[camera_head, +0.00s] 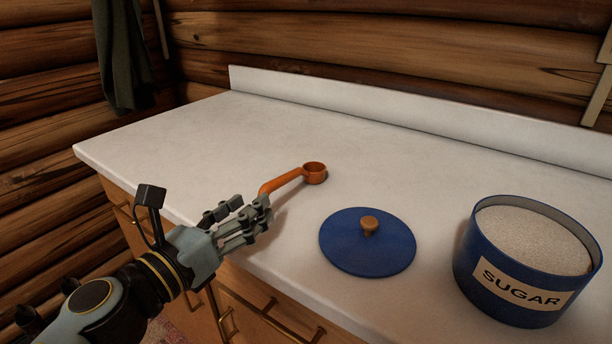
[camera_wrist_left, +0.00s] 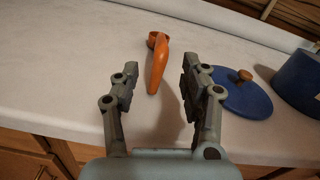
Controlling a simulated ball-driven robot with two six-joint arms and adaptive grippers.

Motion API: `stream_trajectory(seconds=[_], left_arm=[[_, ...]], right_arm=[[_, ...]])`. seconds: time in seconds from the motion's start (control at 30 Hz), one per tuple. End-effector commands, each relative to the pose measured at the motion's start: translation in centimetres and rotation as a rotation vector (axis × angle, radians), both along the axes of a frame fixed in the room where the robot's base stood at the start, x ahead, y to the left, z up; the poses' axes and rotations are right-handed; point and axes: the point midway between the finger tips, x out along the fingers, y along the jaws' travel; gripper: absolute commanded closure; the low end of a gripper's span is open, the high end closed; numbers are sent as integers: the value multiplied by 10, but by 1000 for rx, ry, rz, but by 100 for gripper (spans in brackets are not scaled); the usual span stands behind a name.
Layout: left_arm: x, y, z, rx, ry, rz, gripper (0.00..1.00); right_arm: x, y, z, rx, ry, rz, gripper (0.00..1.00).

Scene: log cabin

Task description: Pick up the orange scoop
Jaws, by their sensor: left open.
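The orange scoop (camera_head: 314,173) lies on the white countertop, its round cup at the far end and its handle pointing back toward my left gripper. My left gripper (camera_head: 246,219) is open and empty at the counter's front edge, close to the handle's end. In the left wrist view the scoop (camera_wrist_left: 158,62) lies ahead of the gap between the two fingers of the left gripper (camera_wrist_left: 160,88), with its handle toward me. In the head view the fingers partly cover the handle's near end. My right gripper is in neither view.
A blue lid (camera_head: 350,250) with a wooden knob lies on the counter right of the scoop. A blue sugar canister (camera_head: 487,283), open and full, stands at the far right. The white counter (camera_head: 190,140) is bare behind and left of the scoop. Drawers with handles are below.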

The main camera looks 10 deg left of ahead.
Motion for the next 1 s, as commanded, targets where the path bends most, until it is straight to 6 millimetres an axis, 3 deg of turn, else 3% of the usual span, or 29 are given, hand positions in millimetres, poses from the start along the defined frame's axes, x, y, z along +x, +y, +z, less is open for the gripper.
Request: stream_trajectory(seconds=[0.2, 0.43, 0.7, 1.0], left_arm=[[36, -12, 3, 2, -3, -2, 55], [55, -19, 1, 1, -2, -2, 55], [92, -31, 0, 0, -1, -1, 55], [97, -32, 0, 0, 0, -1, 56]], right_arm=[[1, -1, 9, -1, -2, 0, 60], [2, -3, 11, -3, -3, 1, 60], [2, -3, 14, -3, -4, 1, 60], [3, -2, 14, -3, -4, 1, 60]])
